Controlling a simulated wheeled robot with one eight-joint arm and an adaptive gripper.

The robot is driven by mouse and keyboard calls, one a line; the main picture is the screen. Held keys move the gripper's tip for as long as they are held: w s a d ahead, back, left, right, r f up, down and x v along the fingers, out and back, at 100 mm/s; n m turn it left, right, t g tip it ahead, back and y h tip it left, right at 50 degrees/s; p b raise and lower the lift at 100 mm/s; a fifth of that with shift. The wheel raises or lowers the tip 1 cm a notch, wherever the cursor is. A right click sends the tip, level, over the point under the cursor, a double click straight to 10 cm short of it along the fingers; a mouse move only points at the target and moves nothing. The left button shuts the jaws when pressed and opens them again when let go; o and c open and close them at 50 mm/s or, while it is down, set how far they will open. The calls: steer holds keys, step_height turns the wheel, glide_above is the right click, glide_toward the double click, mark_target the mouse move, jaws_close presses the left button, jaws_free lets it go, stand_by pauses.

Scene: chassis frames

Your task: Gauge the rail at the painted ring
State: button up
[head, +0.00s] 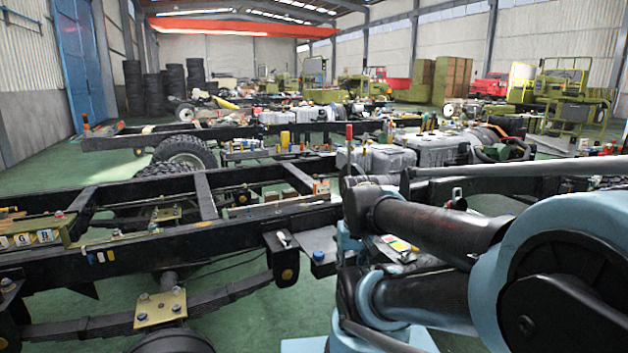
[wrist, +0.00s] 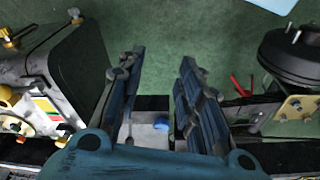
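The near black chassis rail (head: 130,252) runs across the head view, with small blue, yellow and white marks on its side. A bracket carries a blue cap (head: 318,255), with an orange round spot (head: 287,273) on a bracket beside it. I cannot tell whether any of these marks is the painted ring. In the wrist view my gripper (wrist: 163,55) has its two dark blue fingers apart, with nothing held between them. A dark rail (wrist: 151,103) and a blue cap (wrist: 161,124) on a pale plate show beyond and between the fingers. The gripper's fingers cannot be made out in the head view.
In the wrist view a grey box with a coloured label (wrist: 45,105) stands left and a black round part (wrist: 295,55) right. More chassis frames, a tyre (head: 184,152) and grey blocks (head: 378,158) lie beyond. Green floor is open at the left.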

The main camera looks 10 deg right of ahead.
steer(key=shift+o, duration=0.9)
steer(key=shift+s+r, duration=0.15)
steer(key=shift+s, duration=0.05)
steer(key=w+a+r+m+t+y, duration=0.1)
steer(key=w+a+r+m+y, duration=0.1)
steer(key=w+a+m, duration=0.3)
steer(key=w+r+m+y, duration=0.2)
steer(key=w+r, duration=0.1)
steer(key=w, duration=0.4)
steer(key=m+t+y, duration=0.8)
steer(key=m+t, duration=0.3)
steer(key=m, duration=1)
glide_toward(322, 177)
steer(key=x, duration=1.1)
steer(key=shift+w+d+f, duration=0.2)
steer(key=shift+d+f, duration=0.1)
